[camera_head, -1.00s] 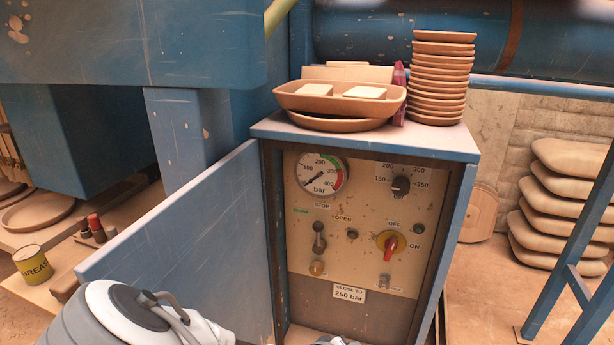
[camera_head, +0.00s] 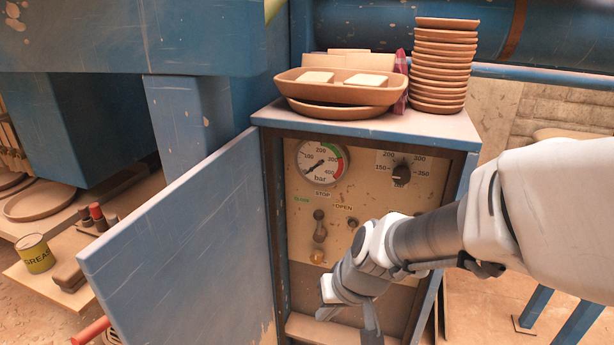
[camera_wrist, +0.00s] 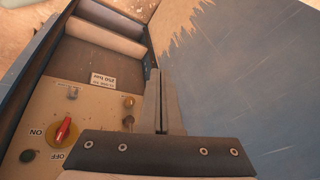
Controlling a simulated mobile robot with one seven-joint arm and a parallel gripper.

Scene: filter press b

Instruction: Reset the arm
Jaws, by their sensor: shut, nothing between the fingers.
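My arm reaches in from the right in the head view, and my gripper (camera_head: 350,318) hangs low in front of the open cabinet, pointing downward. In the wrist view my gripper (camera_wrist: 162,75) is shut and empty, its two fingers together beside the open blue door (camera_wrist: 235,75). The control panel (camera_head: 340,222) carries a pressure gauge (camera_head: 322,163), a black selector knob (camera_head: 402,173) and a toggle lever (camera_head: 319,225). The red switch handle (camera_wrist: 63,130) shows in the wrist view; my arm hides it in the head view.
The open door (camera_head: 190,250) stands out at left. On the cabinet top (camera_head: 440,127) are a tray (camera_head: 340,90) and a tall stack of clay dishes (camera_head: 443,65). A yellow grease can (camera_head: 36,253) stands on a low shelf at far left.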

